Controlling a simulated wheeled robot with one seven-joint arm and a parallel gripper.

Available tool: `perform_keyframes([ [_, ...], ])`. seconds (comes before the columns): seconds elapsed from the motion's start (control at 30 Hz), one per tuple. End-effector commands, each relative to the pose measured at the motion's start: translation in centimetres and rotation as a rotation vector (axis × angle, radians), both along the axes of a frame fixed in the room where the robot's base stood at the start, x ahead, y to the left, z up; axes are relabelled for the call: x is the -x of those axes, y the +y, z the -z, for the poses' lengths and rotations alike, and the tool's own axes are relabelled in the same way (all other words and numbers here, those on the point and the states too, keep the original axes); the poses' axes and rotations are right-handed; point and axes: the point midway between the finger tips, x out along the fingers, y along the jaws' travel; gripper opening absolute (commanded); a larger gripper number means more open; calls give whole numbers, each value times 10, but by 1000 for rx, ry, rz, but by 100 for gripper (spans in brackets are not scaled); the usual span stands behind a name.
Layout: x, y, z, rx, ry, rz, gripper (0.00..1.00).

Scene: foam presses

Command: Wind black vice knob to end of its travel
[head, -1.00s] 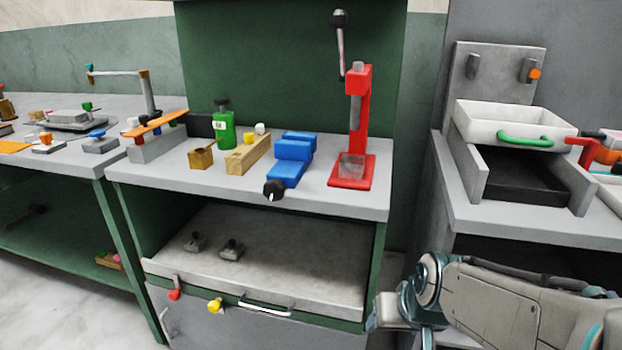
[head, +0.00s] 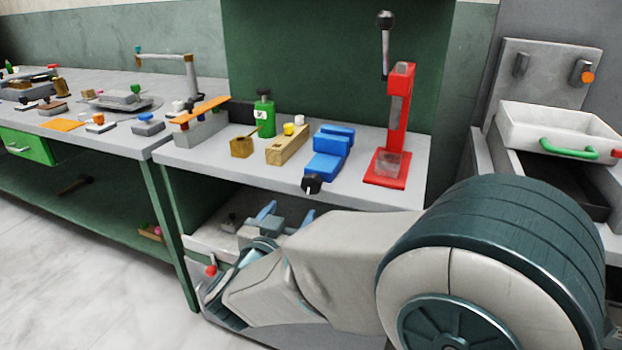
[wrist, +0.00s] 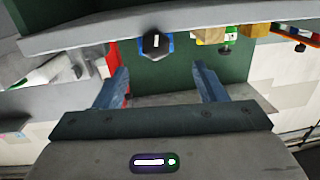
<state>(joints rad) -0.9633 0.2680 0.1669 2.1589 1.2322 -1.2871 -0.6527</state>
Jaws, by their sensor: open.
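The blue vice (head: 328,155) sits on the grey bench top, its black knob (head: 312,184) sticking out over the front edge with a white mark on it. In the wrist view the black knob (wrist: 155,44) shows end-on, with blue of the vice behind it. My gripper (head: 283,214) is open and empty, below and a little left of the knob in the head view. In the wrist view the two blue fingers (wrist: 160,78) are spread wide, and the knob lies beyond their tips, between their lines. Nothing touches the knob.
The red press (head: 390,165) stands right of the vice; a wooden block (head: 287,148) and green bottle (head: 265,118) stand to its left. The bench front edge and lower shelf are close to my gripper.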

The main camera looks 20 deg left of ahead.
Motion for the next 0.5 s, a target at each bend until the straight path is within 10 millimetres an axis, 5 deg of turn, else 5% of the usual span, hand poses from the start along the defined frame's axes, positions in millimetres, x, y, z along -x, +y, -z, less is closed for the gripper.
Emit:
perform_keyframes([
  [0.23, 14, 3, -2, 35, -38, 70, 65],
  [0.5, -30, -2, -1, 34, -40, 76, 65],
])
